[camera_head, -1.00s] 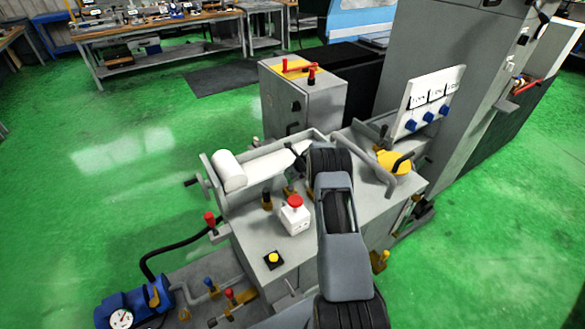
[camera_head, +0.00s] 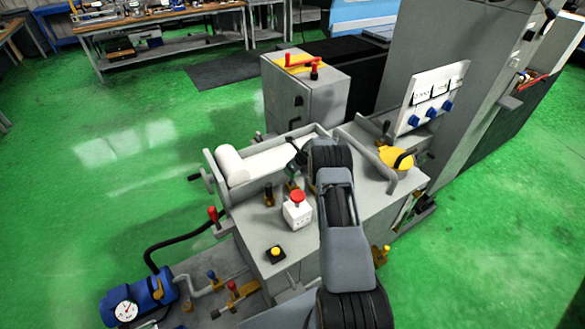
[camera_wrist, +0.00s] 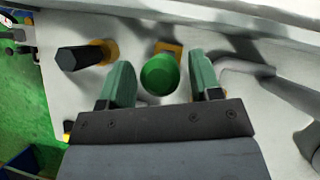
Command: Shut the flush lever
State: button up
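A round green knob (camera_wrist: 160,75) on an orange base stands on the pale machine top in the wrist view. No label shows whether it is the flush lever. My gripper (camera_wrist: 160,62) is open, with one green finger on each side of the knob. Gaps show between the knob and both fingers. In the head view my gripper (camera_head: 293,172) is small, at the machine top behind the red button, and my arm partly hides that area. The green knob cannot be made out there.
A black-knobbed lever (camera_wrist: 78,58) stands left of the green knob, and a grey bent pipe (camera_wrist: 245,70) lies to the right. A white box with a red button (camera_head: 298,208), a yellow part (camera_head: 396,158) and a white cylinder (camera_head: 231,165) are nearby on the machine.

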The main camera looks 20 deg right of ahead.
jog(key=b+v, duration=0.2)
jog(key=v, duration=1.1)
jog(key=shift+s+r+b, duration=0.2)
jog(key=shift+r+b, duration=0.1)
jog(key=shift+r, duration=0.05)
